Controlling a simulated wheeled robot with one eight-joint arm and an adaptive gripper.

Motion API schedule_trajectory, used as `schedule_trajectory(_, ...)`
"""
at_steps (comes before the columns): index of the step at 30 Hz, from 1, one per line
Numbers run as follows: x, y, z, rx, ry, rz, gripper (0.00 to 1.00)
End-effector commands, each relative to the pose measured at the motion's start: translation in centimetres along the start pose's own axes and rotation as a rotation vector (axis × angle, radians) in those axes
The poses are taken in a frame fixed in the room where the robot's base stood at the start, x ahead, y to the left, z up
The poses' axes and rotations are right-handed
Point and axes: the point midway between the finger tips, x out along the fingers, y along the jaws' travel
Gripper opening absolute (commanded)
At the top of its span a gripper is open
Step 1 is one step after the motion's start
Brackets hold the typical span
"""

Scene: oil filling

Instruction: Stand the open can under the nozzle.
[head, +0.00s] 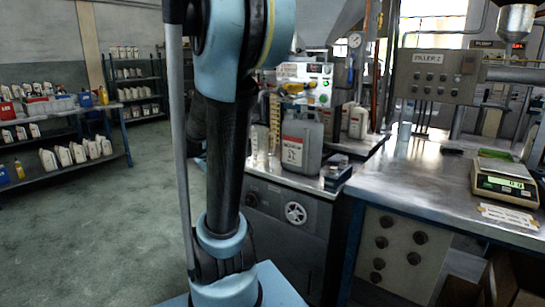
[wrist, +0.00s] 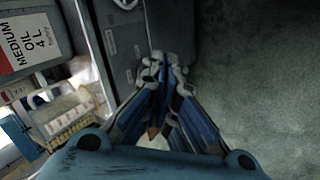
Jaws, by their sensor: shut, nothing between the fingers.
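A grey can (head: 302,140) with a white label stands upright on the bench of the middle machine in the head view. In the wrist view a can labelled "MEDIUM OIL 4 L" (wrist: 32,38) shows at the upper left. I cannot tell whether the can's mouth is open. I cannot clearly make out a nozzle; a yellow part (head: 294,88) is on the machine above the can. My gripper (wrist: 165,66) is shut and empty in the wrist view, beside the machine and right of the can, not touching it. In the head view I cannot make out the gripper.
A scale (head: 503,185) stands on the right-hand steel table (head: 420,170). Shelves with several white bottles (head: 75,153) stand at the left. The floor (head: 110,230) between is clear.

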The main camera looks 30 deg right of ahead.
Motion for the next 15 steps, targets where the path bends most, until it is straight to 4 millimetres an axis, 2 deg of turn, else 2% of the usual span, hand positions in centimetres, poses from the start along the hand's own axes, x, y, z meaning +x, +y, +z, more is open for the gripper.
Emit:
schedule_trajectory(1,0.4,1.0,-1.2,0.000,-0.006,0.035,0.00)
schedule_trajectory(6,1.9,3.9,-4.5,-0.007,-0.025,0.160,0.00)
schedule_trajectory(15,4.8,8.2,-10.1,-0.019,-0.060,0.380,0.00)
